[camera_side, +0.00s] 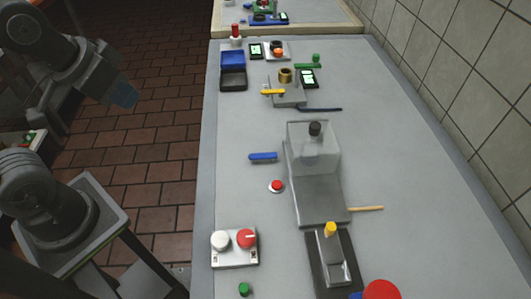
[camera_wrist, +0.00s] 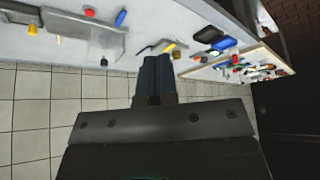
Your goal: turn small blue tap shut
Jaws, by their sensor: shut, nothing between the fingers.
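A short blue handle (camera_side: 262,157) sticks out to the left of the grey machine with the clear box, in the side view. It also shows near the top of the wrist view (camera_wrist: 121,18). A thin dark blue lever (camera_side: 320,109) lies farther back beside a small grey fixture. I cannot tell for sure which is the small blue tap, or whether it is open. My gripper (camera_side: 124,96) hangs in the air left of the counter, apart from everything. Its dark blue fingers (camera_wrist: 154,80) are together and empty in the wrist view.
The grey machine (camera_side: 318,193) with its clear box stands mid-counter. A red button (camera_side: 277,186) and a white control box (camera_side: 234,247) stand nearer. A tiled wall (camera_side: 470,90) borders the right.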

